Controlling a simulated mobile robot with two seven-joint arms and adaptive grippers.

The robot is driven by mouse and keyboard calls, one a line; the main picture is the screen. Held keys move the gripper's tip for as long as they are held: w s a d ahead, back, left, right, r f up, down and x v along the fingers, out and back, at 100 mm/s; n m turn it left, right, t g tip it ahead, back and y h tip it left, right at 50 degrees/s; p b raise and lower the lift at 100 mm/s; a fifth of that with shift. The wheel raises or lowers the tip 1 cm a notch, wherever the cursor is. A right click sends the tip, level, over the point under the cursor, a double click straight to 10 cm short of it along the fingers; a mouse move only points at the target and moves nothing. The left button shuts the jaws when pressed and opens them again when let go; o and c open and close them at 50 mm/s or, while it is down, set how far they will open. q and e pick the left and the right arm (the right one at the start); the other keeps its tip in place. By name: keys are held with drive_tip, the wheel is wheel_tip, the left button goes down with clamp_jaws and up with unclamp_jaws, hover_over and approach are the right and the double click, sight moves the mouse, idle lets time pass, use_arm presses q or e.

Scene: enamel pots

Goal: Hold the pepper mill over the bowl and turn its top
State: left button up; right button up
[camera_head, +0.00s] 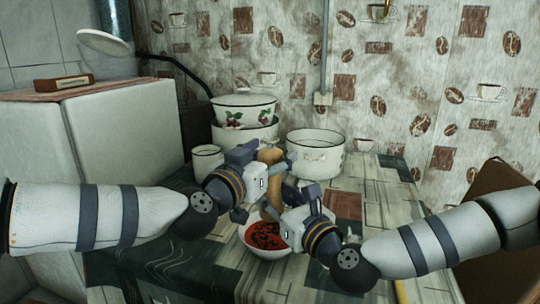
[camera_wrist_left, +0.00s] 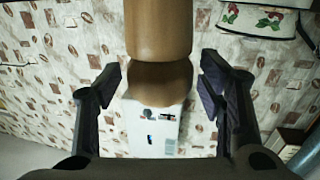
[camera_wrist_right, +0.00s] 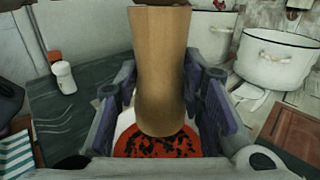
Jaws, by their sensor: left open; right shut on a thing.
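The light brown wooden pepper mill (camera_head: 270,156) stands upright above the white bowl (camera_head: 262,254), partly hidden by my grippers in the head view. The bowl holds something red with dark specks. My right gripper (camera_head: 272,204) is shut on the mill's lower body; the right wrist view shows the mill (camera_wrist_right: 162,65) between its fingers, with the bowl (camera_wrist_right: 126,119) beneath. My left gripper (camera_head: 262,170) is open higher up at the mill. In the left wrist view the mill (camera_wrist_left: 158,28) lies between the spread fingers, with gaps on both sides.
Enamel pots stand behind the grippers: a stacked pot with cherries (camera_head: 245,108), a wide white pot (camera_head: 316,152) and a small mug (camera_head: 206,162). A white cabinet (camera_head: 120,130) is at left, a brown chair (camera_head: 495,200) at right. The patterned table (camera_head: 375,195) has free room at right.

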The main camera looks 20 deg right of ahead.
use_arm(q)
drive_tip(key=c, duration=1.2)
drive_tip(key=shift+o, duration=0.2)
drive_tip(key=shift+r, duration=0.1)
